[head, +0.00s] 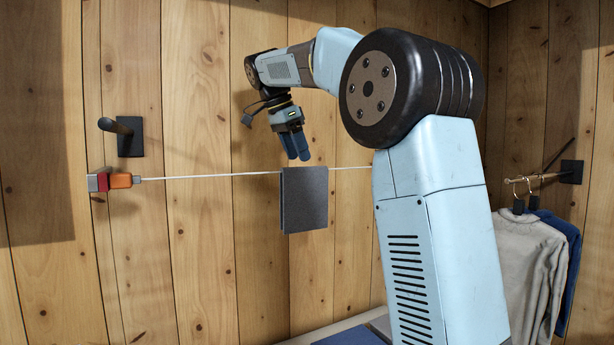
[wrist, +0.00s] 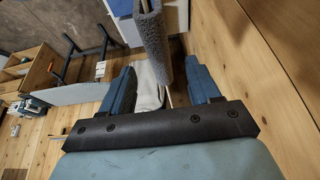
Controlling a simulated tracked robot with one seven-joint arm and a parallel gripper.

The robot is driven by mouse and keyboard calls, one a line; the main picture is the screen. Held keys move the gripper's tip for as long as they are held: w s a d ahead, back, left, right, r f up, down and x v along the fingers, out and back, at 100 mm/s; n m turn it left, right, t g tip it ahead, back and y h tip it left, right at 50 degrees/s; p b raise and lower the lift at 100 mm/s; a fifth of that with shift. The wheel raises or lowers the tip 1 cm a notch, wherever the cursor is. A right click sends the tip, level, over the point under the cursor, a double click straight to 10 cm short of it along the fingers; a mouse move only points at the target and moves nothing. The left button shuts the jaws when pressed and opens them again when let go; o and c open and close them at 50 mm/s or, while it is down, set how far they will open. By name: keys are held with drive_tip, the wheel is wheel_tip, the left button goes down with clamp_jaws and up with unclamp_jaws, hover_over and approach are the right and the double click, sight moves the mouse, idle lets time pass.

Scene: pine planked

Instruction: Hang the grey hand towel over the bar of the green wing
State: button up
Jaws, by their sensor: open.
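The grey hand towel (head: 304,200) hangs folded over a taut white line in the head view, against the plank wall. In the wrist view a fuzzy grey strip of it (wrist: 150,42) shows beyond the fingers. My gripper (head: 297,156) points down just above the towel's top edge. Its two blue fingers are apart and nothing is held between them; they look clear of the towel. I cannot make out a green wing or its bar in either view.
The white line (head: 210,176) runs from an orange and red fitting (head: 119,181) on the left wall. A black peg (head: 124,135) sticks out above it. A grey shirt (head: 524,270) hangs on a rail at right. A pale-edged surface with blue items (head: 350,335) lies below.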

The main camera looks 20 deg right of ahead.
sight(307, 177)
drive_tip(key=x, duration=0.8)
drive_tip(key=shift+r, duration=0.1)
drive_tip(key=shift+c, duration=0.4)
